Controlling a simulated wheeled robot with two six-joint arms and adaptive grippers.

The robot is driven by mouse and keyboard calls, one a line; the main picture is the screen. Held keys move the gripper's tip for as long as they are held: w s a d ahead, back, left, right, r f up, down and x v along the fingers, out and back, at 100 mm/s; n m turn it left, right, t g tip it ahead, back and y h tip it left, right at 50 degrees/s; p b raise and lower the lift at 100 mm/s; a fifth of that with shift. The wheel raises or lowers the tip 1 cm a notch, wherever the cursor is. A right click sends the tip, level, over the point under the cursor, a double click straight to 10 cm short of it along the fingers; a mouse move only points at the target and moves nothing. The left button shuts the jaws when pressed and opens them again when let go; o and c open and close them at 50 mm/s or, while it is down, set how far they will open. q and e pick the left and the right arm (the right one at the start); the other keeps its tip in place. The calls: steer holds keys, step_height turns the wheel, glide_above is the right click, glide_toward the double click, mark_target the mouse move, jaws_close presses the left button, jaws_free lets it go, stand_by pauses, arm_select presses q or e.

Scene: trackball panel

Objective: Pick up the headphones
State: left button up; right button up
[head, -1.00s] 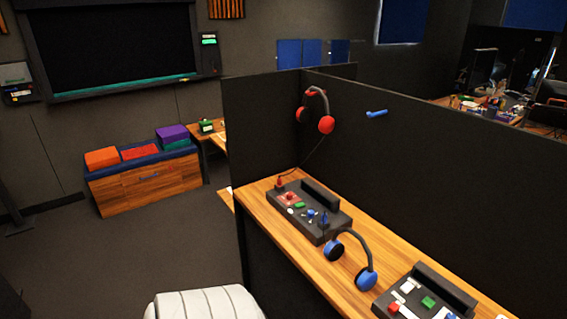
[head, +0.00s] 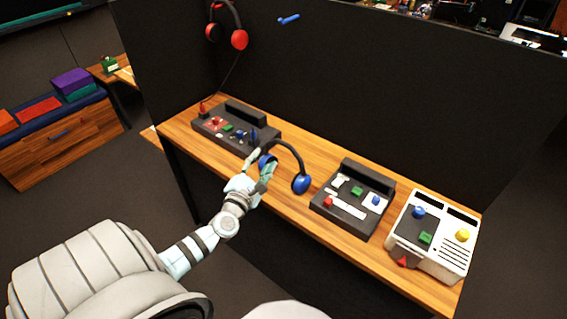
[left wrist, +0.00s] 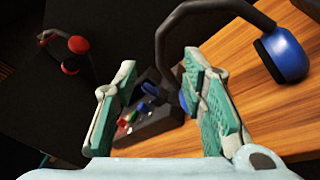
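The blue headphones, with a dark band and blue ear cups, stand on the wooden desk; their right cup (head: 301,184) shows clear in the head view. My left gripper (head: 260,166) is open at their left cup, which it partly hides. In the left wrist view my fingers (left wrist: 160,105) are wide apart. The headphones' band (left wrist: 165,30) arches behind the right finger, and one blue cup (left wrist: 284,55) lies to its right. The other cup is mostly hidden behind that finger. I cannot tell whether the finger touches it. My right gripper is not in view.
A second, red pair of headphones (head: 239,40) hangs on the dark partition beside an empty blue peg (head: 289,19). On the desk (head: 320,158) stand a left control panel (head: 262,140), a middle panel (head: 335,215) and a white panel (head: 455,262).

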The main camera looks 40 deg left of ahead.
mark_target(274, 142)
arm_select(q)
steer(key=b+x, duration=0.1)
steer(key=x, duration=0.2)
steer(key=b+x, duration=0.1)
steer(key=x, duration=0.5)
steer(key=shift+w+a+f+b, duration=0.2)
steer(key=shift+f+b, duration=0.1)
steer(key=shift+b, duration=0.1)
steer(key=shift+w, duration=0.35)
steer(key=shift+r, duration=0.1)
jaws_close()
